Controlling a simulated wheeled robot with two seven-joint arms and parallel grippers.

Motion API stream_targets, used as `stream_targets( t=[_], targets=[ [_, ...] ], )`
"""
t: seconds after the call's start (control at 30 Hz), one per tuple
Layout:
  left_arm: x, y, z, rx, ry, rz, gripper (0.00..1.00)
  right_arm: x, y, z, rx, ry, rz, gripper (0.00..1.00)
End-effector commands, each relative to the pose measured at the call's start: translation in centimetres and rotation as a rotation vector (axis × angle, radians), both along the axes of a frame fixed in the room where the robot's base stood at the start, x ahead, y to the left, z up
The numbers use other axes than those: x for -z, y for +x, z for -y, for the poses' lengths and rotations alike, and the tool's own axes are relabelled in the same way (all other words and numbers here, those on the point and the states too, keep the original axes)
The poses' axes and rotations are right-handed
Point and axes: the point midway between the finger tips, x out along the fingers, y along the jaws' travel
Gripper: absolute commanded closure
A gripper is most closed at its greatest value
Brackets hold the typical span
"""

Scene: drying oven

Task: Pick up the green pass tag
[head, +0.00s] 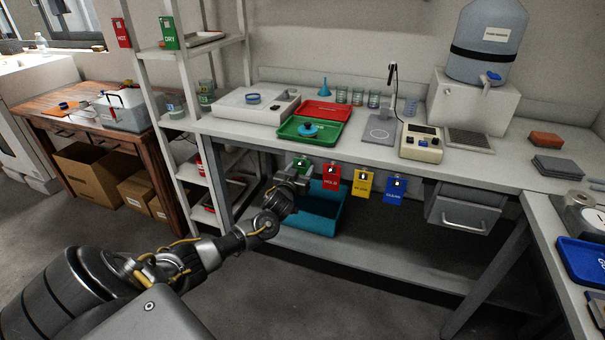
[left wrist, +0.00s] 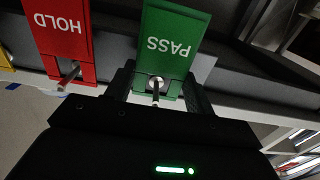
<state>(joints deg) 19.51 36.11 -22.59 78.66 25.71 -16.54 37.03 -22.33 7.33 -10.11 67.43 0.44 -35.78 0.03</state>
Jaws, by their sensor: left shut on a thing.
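The green pass tag (left wrist: 172,45) hangs at the front edge of the bench, on a metal peg, with the word PASS readable in the left wrist view. In the head view the green tag (head: 300,163) is partly hidden behind my left gripper (head: 297,172). In the left wrist view my left gripper (left wrist: 158,90) has its black fingers on both sides of the tag's peg end, shut on the tag. The peg still shows through the tag's hole. My right gripper is not in view.
A red HOLD tag (head: 331,177) hangs right beside the green one, then a yellow tag (head: 362,184) and a blue tag (head: 395,190). A blue bin (head: 322,210) stands on the lower shelf below. A green tray (head: 312,130) lies on the bench above. White shelf posts stand to the left.

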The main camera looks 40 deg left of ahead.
Motion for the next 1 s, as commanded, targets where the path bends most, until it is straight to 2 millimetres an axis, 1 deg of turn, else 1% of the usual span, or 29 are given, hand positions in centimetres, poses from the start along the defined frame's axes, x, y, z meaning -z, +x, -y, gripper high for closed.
stream_targets(
  t=[0.17, 0.27, 0.37, 0.4, 0.57, 0.67, 0.9, 1.0],
  targets=[
    [-0.1, 0.0, 0.0, 0.000, 0.000, 0.000, 0.67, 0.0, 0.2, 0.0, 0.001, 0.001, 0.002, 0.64],
    [-0.6, 0.0, 0.0, 0.000, -0.001, 0.001, 0.67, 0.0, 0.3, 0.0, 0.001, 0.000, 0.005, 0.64],
    [-1.6, 0.0, 0.0, 0.000, -0.001, 0.003, 0.67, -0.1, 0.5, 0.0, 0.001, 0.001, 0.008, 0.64],
    [-1.5, -0.4, 0.2, 0.001, 0.000, -0.001, 0.67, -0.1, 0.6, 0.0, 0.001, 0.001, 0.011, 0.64],
    [-1.5, -3.2, 1.1, 0.002, -0.001, -0.002, 0.67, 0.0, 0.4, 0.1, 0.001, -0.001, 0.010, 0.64],
    [-1.4, -5.4, 1.9, 0.002, -0.002, -0.003, 0.67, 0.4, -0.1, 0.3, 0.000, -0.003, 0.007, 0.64],
    [-1.4, -11.5, 4.1, 0.002, -0.003, -0.002, 0.67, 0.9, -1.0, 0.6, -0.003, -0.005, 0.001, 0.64],
    [-1.4, -13.6, 4.8, 0.002, -0.003, -0.002, 0.67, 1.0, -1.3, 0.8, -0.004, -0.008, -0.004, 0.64]
  ],
)
